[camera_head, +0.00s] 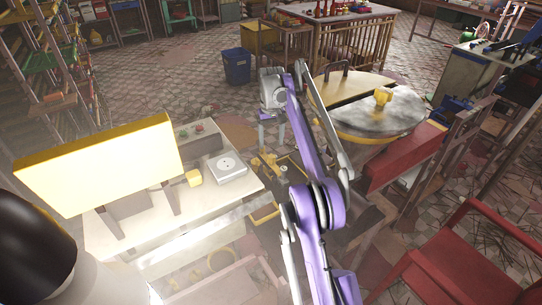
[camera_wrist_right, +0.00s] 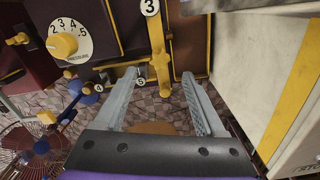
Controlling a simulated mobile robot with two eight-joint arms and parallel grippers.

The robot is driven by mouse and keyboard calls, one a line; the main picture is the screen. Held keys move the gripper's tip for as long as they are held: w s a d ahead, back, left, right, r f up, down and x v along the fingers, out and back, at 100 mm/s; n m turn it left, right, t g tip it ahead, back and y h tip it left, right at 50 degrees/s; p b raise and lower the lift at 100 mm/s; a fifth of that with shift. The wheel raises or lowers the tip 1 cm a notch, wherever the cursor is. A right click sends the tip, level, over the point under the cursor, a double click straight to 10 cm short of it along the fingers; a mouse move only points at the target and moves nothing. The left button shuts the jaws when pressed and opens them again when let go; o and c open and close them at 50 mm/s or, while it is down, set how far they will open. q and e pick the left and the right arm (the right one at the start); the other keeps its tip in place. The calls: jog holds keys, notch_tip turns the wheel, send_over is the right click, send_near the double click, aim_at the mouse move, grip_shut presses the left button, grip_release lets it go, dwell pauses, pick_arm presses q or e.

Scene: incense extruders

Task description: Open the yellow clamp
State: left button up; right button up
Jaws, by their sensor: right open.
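In the right wrist view, a yellow bar-shaped part (camera_wrist_right: 158,62), probably the yellow clamp, stands upright below a round white label with a 3. My right gripper (camera_wrist_right: 158,78) is open, with one finger to each side of the bar in the picture. I cannot tell whether they touch it. In the head view, my right gripper (camera_head: 271,130) points down above yellow parts (camera_head: 283,166) beside the pale worktop; the clamp cannot be singled out there. My left gripper is not in view.
A yellow pressure dial (camera_wrist_right: 63,46) and dark red machine panels (camera_wrist_right: 92,25) are near the gripper. A pale panel with a yellow stripe (camera_wrist_right: 290,105) stands close on the right. A pale worktop (camera_head: 115,238) and a round metal-topped machine (camera_head: 375,120) flank the arm in the head view.

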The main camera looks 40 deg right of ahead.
aim_at(271, 156)
notch_tip(271, 156, down, 6)
jog(key=shift+w+f+b, duration=0.1)
jog(key=shift+f+b, duration=0.05)
jog(key=shift+b, duration=0.45)
jog(key=shift+c, duration=0.3)
grip_shut()
dwell(0.8)
